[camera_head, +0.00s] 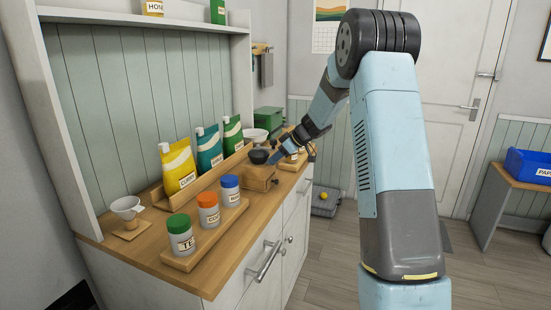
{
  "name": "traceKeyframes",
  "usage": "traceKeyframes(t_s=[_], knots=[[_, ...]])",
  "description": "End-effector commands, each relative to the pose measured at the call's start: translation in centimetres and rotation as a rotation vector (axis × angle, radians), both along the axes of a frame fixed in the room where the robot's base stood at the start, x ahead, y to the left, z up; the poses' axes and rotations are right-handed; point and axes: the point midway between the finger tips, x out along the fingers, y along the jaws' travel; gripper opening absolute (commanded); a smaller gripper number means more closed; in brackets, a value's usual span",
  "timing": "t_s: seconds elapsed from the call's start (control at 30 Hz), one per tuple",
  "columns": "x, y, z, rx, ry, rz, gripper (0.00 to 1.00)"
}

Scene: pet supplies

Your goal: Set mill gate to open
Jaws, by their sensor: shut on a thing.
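The mill (259,178) is a small wooden box with a dark bowl-shaped top, standing on the wooden counter near its right-hand front edge. My gripper (273,162) reaches in from the right, tilted down to the left, and its fingertips are at the mill's upper right side, just by the dark bowl. It is shut on a small part there, which looks to be the mill gate. The gate itself is too small and too covered by the fingers to show its position.
Jars with green, orange (208,212) and blue lids stand in a wooden tray left of the mill. Several pouches (177,166) stand in a rack behind. A white dripper (127,207) sits at the left. Bare counter (140,250) lies in front.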

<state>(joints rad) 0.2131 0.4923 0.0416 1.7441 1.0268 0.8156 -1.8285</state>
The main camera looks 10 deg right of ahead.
Motion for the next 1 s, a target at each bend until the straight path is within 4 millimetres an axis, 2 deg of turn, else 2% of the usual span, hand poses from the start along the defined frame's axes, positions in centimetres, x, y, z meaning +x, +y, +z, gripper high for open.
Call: traceKeyframes(t_s=[0.23, 0.5, 0.8, 0.83, 1.0], knots=[[-0.1, -0.7, 0.1, -0.003, -0.004, -0.008, 0.00], [-1.4, -2.6, 0.2, -0.003, -0.005, -0.008, 0.00], [-1.6, -2.9, 0.1, -0.005, -0.005, -0.008, 0.00], [-1.6, -2.9, 0.1, -0.005, -0.005, -0.008, 0.32], [-1.6, -2.8, 0.1, -0.004, -0.004, -0.007, 0.48]])
